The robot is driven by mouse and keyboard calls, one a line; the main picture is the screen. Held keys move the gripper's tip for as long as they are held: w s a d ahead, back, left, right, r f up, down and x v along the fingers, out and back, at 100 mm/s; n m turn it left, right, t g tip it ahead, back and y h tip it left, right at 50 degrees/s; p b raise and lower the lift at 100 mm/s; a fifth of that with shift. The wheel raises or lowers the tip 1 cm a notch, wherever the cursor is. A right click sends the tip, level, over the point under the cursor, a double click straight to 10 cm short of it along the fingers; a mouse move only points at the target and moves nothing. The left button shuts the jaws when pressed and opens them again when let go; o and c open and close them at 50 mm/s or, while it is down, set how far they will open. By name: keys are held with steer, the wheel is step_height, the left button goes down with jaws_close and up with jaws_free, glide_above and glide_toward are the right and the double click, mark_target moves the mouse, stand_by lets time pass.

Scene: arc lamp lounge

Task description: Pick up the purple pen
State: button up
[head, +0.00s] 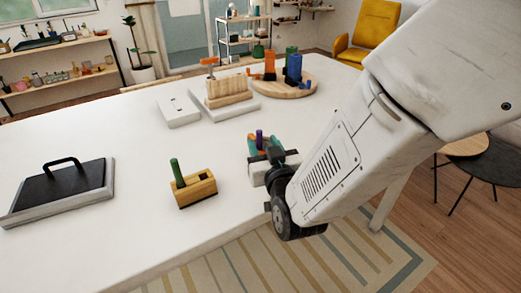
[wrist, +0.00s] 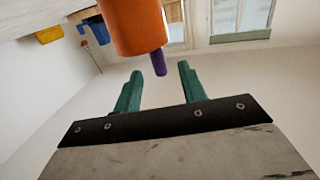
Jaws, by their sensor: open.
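The purple pen (head: 259,136) stands up out of an orange cup in the head view, mostly hidden by my gripper. In the wrist view the pen's purple end (wrist: 158,63) sticks out of the orange cup (wrist: 133,24), which appears upside down there. My gripper (wrist: 160,78) is open, its two teal fingers apart with nothing between them. The pen's end shows just beyond the fingertips, between them sideways. In the head view my gripper (head: 264,146) is low over the white table (head: 120,150), right in front of the cup.
A wooden block (head: 196,192) holds a green pen left of my gripper. A white box (head: 178,109), a wooden caddy (head: 228,89) and a round wooden board (head: 284,89) with orange and blue cups stand farther back.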

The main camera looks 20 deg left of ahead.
mark_target(260, 138)
steer(key=x, duration=0.6)
steer(key=shift+w+a+f, duration=0.1)
steer(key=shift+w+f, duration=0.05)
steer(key=shift+w, duration=0.05)
jaws_close()
